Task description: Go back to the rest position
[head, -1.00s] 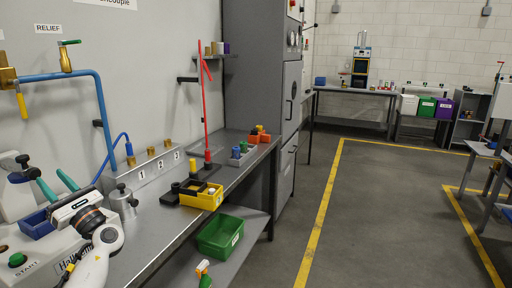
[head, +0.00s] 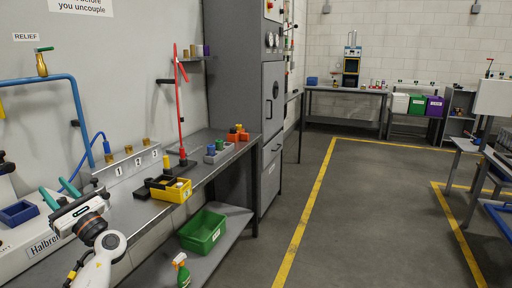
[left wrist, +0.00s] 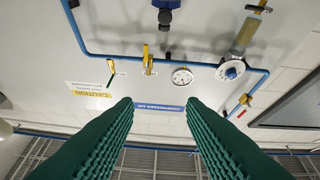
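My left gripper (head: 52,200) shows at the lower left of the head view, raised over the near end of the bench. Its two green fingers are spread apart with nothing between them. In the left wrist view the green ribbed fingers (left wrist: 158,125) stand wide apart and empty, facing a wall with a blue pipe (left wrist: 130,56), a round gauge (left wrist: 182,77) and yellow valve handles (left wrist: 148,66). My right gripper is in neither view.
The steel bench (head: 135,212) carries a yellow bin (head: 172,194), a red lever (head: 180,110) and a dark blue tray (head: 19,213). A green bin (head: 203,231) and spray bottle (head: 181,270) sit on the lower shelf. A grey cabinet (head: 233,90) stands beyond. The floor (head: 370,215) to the right is open.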

